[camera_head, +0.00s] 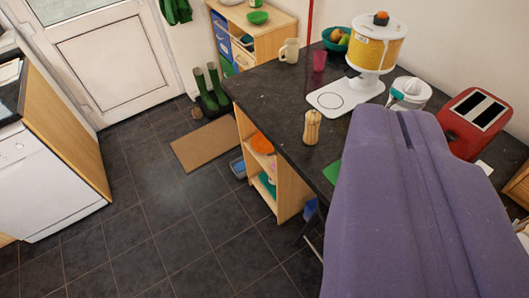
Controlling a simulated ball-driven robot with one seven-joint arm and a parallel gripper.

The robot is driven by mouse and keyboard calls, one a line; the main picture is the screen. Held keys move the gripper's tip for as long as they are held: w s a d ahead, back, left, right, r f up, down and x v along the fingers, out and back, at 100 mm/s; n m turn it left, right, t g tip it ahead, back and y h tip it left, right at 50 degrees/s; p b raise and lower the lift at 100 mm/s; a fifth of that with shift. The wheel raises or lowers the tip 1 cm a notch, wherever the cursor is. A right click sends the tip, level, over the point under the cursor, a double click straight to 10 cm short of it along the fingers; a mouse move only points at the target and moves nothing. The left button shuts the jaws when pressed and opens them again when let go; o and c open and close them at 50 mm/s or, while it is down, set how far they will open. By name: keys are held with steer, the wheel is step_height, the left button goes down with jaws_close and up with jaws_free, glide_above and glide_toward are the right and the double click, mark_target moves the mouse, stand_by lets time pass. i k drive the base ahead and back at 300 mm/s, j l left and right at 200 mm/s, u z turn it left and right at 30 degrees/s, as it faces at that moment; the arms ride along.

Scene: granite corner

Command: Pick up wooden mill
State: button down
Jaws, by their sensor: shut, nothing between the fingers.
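The wooden mill (312,128) is a small, pale wooden piece with a rounded top. It stands upright on the dark worktop (275,105), near its front edge. My gripper (404,120) is the large purple shape in the right foreground. It is shut and empty, and it shows to the right of the mill, apart from it in the picture. It hides part of the worktop. A green thing (332,171) is partly hidden beside it.
A white and yellow appliance (373,50), a white juicer (409,93), a red toaster (472,122), a pink cup (320,61) and a cream jug (289,51) stand on the worktop. Open shelves (246,137) are below. The tiled floor (150,215) at left is clear.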

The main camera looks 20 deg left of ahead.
mark_target(310, 137)
steer(key=k, duration=0.1)
steer(key=i+j+z, duration=0.4)
steer(key=i, duration=0.45)
steer(key=i+j+z, duration=0.35)
steer(key=i+j, duration=0.4)
